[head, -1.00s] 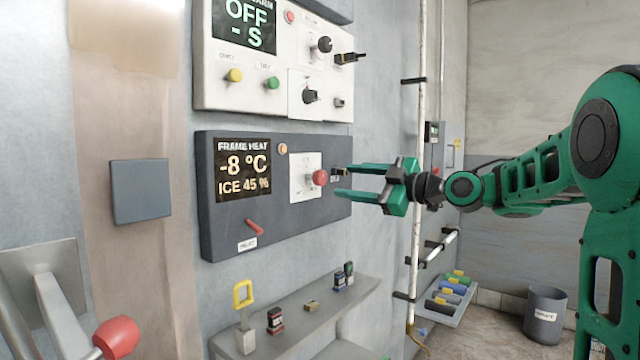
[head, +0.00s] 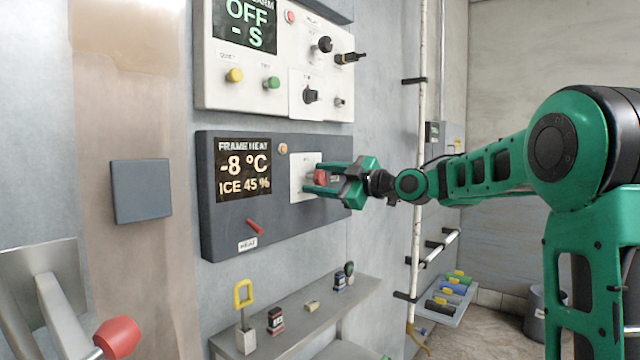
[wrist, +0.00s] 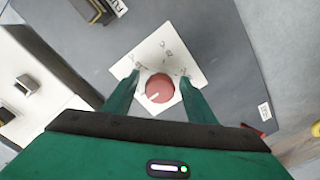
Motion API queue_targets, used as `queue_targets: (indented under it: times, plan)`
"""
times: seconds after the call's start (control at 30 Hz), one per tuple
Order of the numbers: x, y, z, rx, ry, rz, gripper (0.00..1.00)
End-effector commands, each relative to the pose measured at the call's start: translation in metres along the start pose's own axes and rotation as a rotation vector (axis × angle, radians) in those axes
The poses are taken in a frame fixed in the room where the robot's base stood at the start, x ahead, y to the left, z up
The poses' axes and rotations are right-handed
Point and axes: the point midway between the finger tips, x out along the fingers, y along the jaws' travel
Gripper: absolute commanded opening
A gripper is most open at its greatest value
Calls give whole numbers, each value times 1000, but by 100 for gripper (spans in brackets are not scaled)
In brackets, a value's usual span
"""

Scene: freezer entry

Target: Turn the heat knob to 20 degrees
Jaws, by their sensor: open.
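The red heat knob (head: 321,177) sits on a white plate (head: 298,184) on the dark frame heat panel (head: 228,228). The panel's display (head: 243,170) reads -8 °C and ICE 45 %. My gripper (head: 318,179) is open at the knob, with its green fingers on either side of it. In the wrist view the red knob (wrist: 159,88) shows between the two fingertips, its pale pointer mark toward the lower left. I cannot tell whether the fingers touch it. The fingers partly hide the knob in the head view.
Above is a white alarm panel (head: 215,92) with buttons and black knobs. A red lever (head: 255,227) is on the heat panel's lower part. A shelf (head: 290,325) with small items runs below. A red-ended handle (head: 117,337) is at lower left.

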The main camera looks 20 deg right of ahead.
Motion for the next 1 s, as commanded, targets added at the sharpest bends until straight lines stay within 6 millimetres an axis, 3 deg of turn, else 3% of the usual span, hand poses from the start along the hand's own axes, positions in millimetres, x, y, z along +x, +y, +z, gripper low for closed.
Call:
queue_targets:
  times: [0.07,0.2,0.23,0.67,1.0]
  plan:
    - [0,0,0,0,0,0,46]
    - [0,0,0,0,0,0,13]
    - [0,0,0,0,0,0,10]
    - [-2,2,2,77,-3,3,10]
    - [-1,2,2,345,-2,4,10]
